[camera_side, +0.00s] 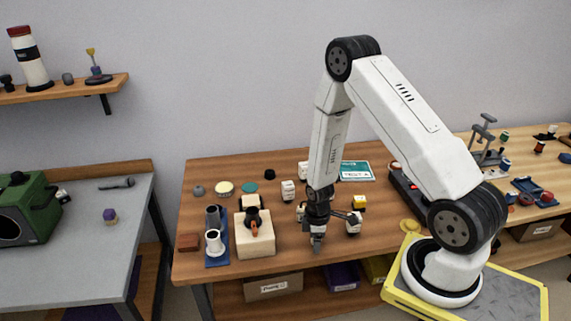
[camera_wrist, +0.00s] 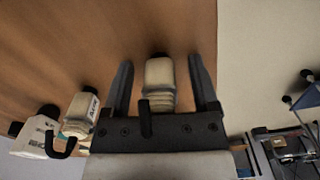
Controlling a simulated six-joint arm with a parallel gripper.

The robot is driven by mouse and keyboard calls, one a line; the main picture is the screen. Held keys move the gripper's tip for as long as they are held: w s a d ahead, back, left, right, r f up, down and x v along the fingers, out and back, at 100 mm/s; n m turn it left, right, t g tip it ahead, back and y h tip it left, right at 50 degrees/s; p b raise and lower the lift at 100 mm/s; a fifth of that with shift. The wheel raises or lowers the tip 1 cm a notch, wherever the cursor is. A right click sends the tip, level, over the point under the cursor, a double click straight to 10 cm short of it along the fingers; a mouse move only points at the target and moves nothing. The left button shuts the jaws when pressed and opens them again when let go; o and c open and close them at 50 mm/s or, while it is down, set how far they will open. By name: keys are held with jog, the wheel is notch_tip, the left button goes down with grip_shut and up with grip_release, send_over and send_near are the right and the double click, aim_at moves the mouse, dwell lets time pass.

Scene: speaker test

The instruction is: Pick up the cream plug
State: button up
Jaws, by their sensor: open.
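In the wrist view a cream plug (camera_wrist: 158,75), with a ribbed lower part and a dark end, lies between the two spread fingers of my gripper (camera_wrist: 162,64). Gaps show on both sides of it, and the fingers do not touch it. A black hook-like piece overlaps its near end. In the side view my gripper (camera_side: 317,240) points down, low over the front part of the wooden table. I cannot clearly pick out the cream plug there beside the dark gripper.
Two more pale pieces, a labelled cream one (camera_wrist: 80,113) and a white one (camera_wrist: 38,133), are left of my gripper. A wooden block (camera_side: 256,240) and a blue tray (camera_side: 217,261) stand left on the table (camera_side: 285,167). The table's front edge is close.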

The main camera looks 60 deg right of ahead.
dwell(0.4)
grip_shut()
jog(key=shift+r, duration=0.2)
jog(key=shift+r, duration=4.85)
